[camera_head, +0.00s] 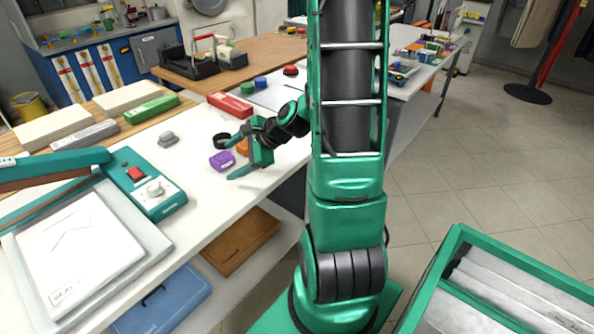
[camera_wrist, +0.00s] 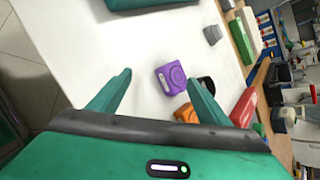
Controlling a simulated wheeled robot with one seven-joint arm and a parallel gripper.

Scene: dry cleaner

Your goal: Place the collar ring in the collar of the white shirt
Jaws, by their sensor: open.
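The white shirt (camera_head: 75,250) lies folded flat on the press at the left of the head view, its collar end near the top. A black ring-like piece (camera_head: 221,140), which looks like the collar ring, is on the white table. In the wrist view it is a dark shape (camera_wrist: 206,84), partly hidden behind one finger. My gripper (camera_head: 236,155) is open and empty, near the table's right edge. In the wrist view a purple case (camera_wrist: 171,79) with a round mark lies beyond the gap between my fingers (camera_wrist: 159,78).
An orange item (camera_head: 242,147) is close by my gripper. The teal control box (camera_head: 146,184) and raised press arm (camera_head: 55,165) are left. The table is bare between the control box and purple case.

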